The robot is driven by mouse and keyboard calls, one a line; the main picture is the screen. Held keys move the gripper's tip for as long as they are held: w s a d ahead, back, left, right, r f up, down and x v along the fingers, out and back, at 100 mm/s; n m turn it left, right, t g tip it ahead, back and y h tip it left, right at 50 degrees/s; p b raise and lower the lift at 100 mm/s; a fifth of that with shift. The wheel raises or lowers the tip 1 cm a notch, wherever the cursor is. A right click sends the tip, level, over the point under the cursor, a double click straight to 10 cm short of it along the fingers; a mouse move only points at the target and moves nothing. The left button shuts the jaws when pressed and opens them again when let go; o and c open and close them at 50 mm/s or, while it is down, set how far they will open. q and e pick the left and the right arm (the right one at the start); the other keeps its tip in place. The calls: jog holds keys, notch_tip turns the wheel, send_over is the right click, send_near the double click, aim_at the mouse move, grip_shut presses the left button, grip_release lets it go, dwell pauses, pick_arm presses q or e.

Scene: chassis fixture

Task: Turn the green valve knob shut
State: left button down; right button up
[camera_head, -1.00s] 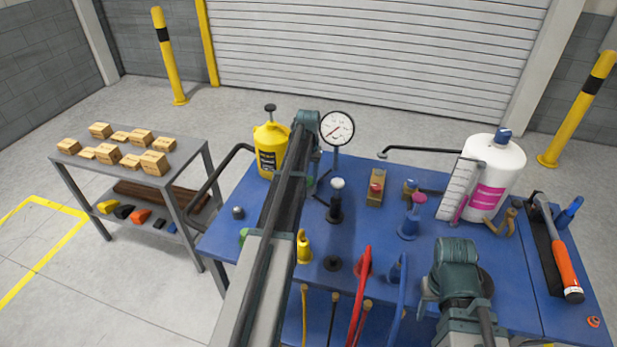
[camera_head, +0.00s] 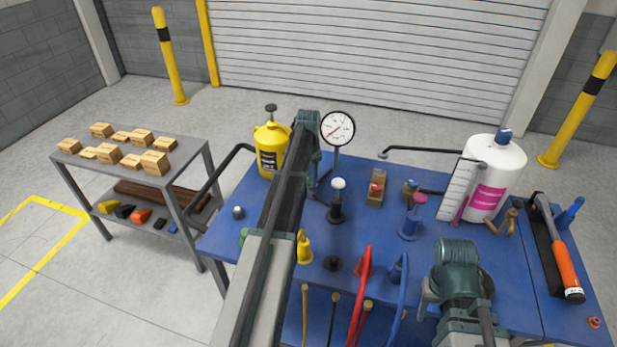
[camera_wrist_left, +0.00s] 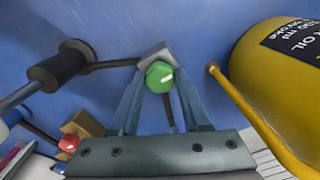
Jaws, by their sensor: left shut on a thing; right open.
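The green valve knob (camera_wrist_left: 160,77) shows in the left wrist view, with a white mark on its face. My left gripper (camera_wrist_left: 158,88) is shut on it, one finger on each side. In the head view my left arm hides the knob, and the left gripper (camera_head: 312,188) shows only in part past the wrist, near the gauge stand. My right gripper (camera_head: 429,296) is over the front right of the blue table, apart from the knob and mostly hidden by its own wrist. It is open.
A yellow oil jug (camera_head: 268,150) stands close to the left gripper; the dial gauge (camera_head: 338,129) rises just right of it. A black post with a white top (camera_head: 337,200) and a red-topped brass block (camera_head: 376,188) stand to the right on the blue table (camera_head: 450,210).

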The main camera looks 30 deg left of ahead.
aim_at(308, 179)
dwell(0.4)
pick_arm(q)
jog(key=shift+c, duration=1.9)
grip_release()
notch_tip(308, 179, up, 14)
jog(key=p, duration=1.3)
jog(key=shift+p, duration=0.4)
jog(key=shift+f, duration=0.15)
